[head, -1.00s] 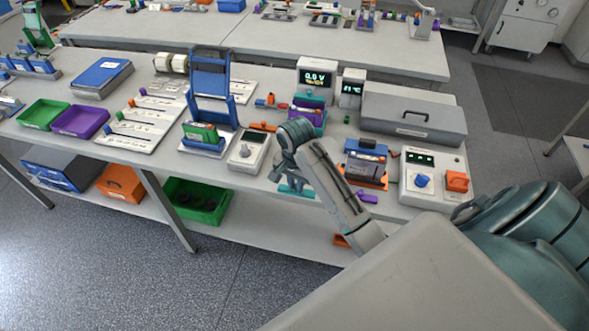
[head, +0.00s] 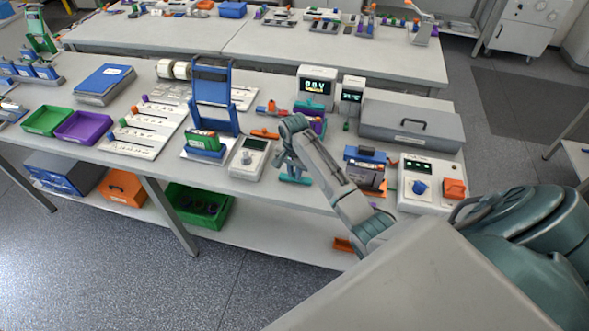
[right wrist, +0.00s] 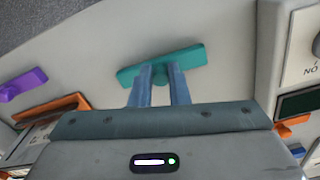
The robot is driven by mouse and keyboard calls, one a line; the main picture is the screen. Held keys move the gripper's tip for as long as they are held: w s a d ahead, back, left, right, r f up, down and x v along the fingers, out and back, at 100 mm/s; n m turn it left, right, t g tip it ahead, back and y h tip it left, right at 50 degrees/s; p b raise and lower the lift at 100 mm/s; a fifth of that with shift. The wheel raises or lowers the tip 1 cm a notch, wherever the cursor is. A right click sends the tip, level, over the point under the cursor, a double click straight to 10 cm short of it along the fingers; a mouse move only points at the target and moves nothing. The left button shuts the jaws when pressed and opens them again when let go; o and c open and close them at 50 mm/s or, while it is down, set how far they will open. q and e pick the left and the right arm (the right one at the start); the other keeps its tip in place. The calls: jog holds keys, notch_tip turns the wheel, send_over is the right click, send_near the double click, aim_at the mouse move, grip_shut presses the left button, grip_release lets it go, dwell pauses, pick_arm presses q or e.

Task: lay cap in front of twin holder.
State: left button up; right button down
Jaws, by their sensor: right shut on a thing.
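The teal cap (head: 295,179) is a flat bar near the front edge of the table, seen below my right gripper in the head view. My right gripper (head: 286,166) is shut on it. In the right wrist view, the blue fingertips (right wrist: 161,78) meet the middle of the teal cap (right wrist: 190,58), which lies crosswise just over or on the pale tabletop; I cannot tell if it touches. A purple holder (head: 314,122) stands behind my arm, partly hidden; it may be the twin holder. My left gripper is not in view.
A handheld meter (head: 250,158) lies left of my gripper. An orange-based holder (head: 368,168) and a control box (head: 430,183) stand to the right. A purple piece (right wrist: 22,85) lies in front of the orange-based holder. Displays (head: 315,87) stand behind.

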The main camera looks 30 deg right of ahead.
aim_at(294, 175)
jog(key=shift+f, duration=0.1)
jog(key=c, duration=1.4)
grip_release()
notch_tip(294, 175, up, 6)
jog(key=b, duration=0.3)
jog(key=shift+r, duration=0.2)
notch_tip(294, 175, up, 6)
jog(key=p, duration=0.3)
jog(key=shift+s, duration=0.1)
jog(key=shift+a+f, duration=0.1)
